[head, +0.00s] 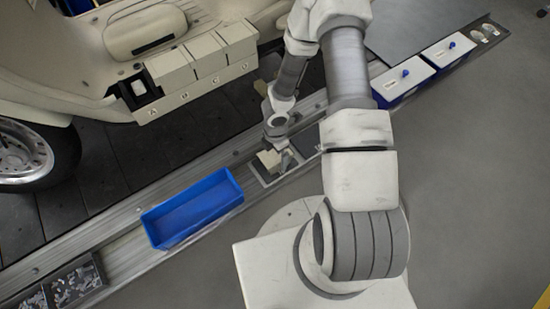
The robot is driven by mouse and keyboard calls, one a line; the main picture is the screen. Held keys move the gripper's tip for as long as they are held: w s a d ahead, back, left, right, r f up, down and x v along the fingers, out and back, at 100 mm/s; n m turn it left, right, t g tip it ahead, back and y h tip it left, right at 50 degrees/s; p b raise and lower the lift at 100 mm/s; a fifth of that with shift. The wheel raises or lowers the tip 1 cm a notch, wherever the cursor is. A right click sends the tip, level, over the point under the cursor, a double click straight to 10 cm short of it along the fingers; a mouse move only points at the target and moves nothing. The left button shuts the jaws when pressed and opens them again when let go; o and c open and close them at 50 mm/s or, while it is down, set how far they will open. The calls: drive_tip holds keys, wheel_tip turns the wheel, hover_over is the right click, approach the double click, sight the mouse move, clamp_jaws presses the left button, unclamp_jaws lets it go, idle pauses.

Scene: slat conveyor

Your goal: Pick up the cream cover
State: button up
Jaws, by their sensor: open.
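A small cream block-like piece (269,159), which looks like the cream cover, lies at a dark, pale-edged tray (262,182) on the metal rail, near the middle of the head view. My gripper (284,158) is low over this tray, right at the piece and partly overlapping it. The jaws are open. The fingertips are small and partly hidden, so I cannot tell whether they touch the piece or straddle it.
An empty blue bin (192,207) lies on the rail to the left, with a tray of small metal parts (73,285) beyond it. White-and-blue boxes (403,79) stand upper right. A cream scooter (75,55) with several lettered boxes (209,55) stands on dark slats.

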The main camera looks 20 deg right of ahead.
drive_tip(key=shift+f, duration=0.65)
drive_tip(key=c, duration=1.2)
